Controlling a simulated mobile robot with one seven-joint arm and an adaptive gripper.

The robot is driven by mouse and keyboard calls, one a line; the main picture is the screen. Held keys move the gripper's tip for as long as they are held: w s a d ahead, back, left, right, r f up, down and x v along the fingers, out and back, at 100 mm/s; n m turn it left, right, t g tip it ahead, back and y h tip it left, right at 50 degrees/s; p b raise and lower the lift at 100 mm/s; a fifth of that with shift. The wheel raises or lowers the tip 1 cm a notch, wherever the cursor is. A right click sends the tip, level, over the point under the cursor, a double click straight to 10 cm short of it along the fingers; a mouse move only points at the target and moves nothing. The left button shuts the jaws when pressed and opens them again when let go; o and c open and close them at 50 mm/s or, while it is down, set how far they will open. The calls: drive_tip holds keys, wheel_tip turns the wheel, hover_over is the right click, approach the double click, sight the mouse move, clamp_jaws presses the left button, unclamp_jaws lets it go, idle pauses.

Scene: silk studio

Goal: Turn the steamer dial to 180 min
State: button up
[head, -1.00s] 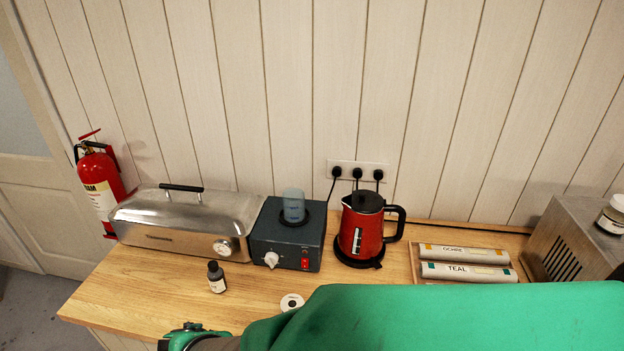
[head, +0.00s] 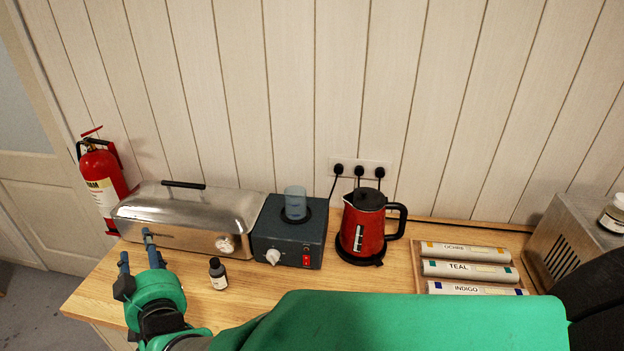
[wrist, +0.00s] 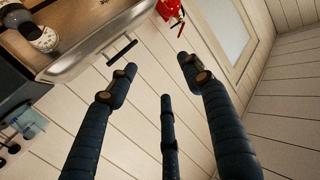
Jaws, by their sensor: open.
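The steamer (head: 190,207) is a long metal box with a black lid handle, at the back left of the wooden counter. Its round white dial (head: 226,244) is at the right end of its front; the setting is too small to read. In the wrist view the steamer (wrist: 95,45) is at upper left, with its dial (wrist: 42,38) near the corner. My gripper (head: 136,250) has dark blue fingers, spread and empty, in front of the steamer's left end, left of the dial and apart from it. The fingers (wrist: 158,75) also show in the wrist view.
A small dark bottle (head: 217,273) stands just in front of the dial. A blue-grey box (head: 288,238) with a knob and a red switch stands right of the steamer, then a red kettle (head: 362,228). A fire extinguisher (head: 101,182) is at the left.

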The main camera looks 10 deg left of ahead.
drive_tip(key=w+d+r+m+t+h, duration=0.1)
drive_tip(key=w+d+m+t+h, duration=0.25)
drive_tip(key=d+m+h, duration=0.45)
drive_tip(key=w+d+r+m+t+h, duration=0.2)
drive_tip(key=w+d+m+h, duration=0.25)
drive_tip(key=d, duration=0.65)
approach(271, 261)
drive_tip(key=s, duration=0.4)
drive_tip(key=shift+s+a+f, duration=0.15)
drive_tip(key=shift+a, duration=0.1)
drive_tip(key=w, duration=0.4)
drive_tip(key=w+b, duration=0.1)
drive_tip(key=w, duration=0.4)
drive_tip(key=w+d+b, duration=0.1)
drive_tip(key=w, duration=0.3)
drive_tip(key=shift+w, duration=0.4)
drive_tip(key=c, duration=1.1)
